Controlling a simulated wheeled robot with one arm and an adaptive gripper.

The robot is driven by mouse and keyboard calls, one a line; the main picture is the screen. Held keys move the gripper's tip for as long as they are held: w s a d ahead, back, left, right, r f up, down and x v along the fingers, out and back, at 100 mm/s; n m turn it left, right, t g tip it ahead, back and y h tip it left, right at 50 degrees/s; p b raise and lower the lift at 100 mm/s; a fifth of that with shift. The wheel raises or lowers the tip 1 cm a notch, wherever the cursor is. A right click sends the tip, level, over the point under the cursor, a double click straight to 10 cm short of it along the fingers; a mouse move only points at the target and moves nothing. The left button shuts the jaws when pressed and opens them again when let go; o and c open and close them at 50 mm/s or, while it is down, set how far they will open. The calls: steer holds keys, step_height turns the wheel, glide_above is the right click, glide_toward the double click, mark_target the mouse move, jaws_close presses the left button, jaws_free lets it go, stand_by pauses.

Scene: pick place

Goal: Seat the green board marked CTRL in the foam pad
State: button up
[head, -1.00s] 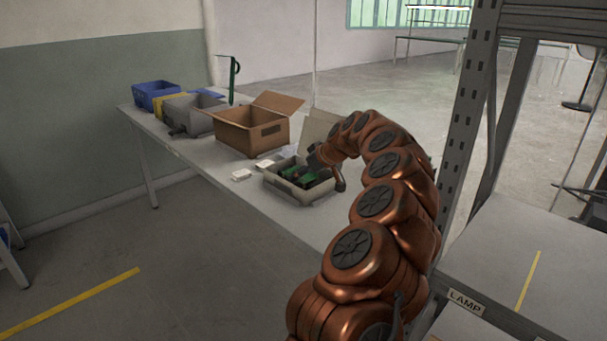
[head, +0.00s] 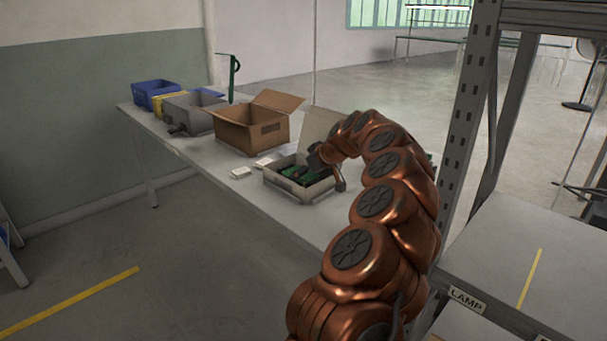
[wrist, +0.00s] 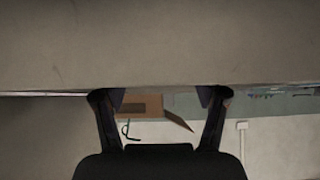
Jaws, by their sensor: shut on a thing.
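An open light grey box (head: 284,187) with a raised lid (head: 318,124) stands on the table and holds dark and green items. My gripper (head: 313,160) is over the box's right side, pointing down into it, its tips partly hidden. In the wrist view my gripper's fingers (wrist: 160,97) stand apart.
An open cardboard box (head: 240,133) stands just behind the grey box. Small white pieces (head: 240,173) lie beside it. A grey bin (head: 188,117) and a blue bin (head: 154,92) stand farther along the table (head: 215,172). The front edge is clear.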

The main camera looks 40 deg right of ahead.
steer(key=o, duration=1)
steer(key=shift+c, duration=0.4)
steer(key=shift+c, duration=1.3)
steer(key=shift+r+p, duration=0.95)
steer(key=shift+r, duration=2.55)
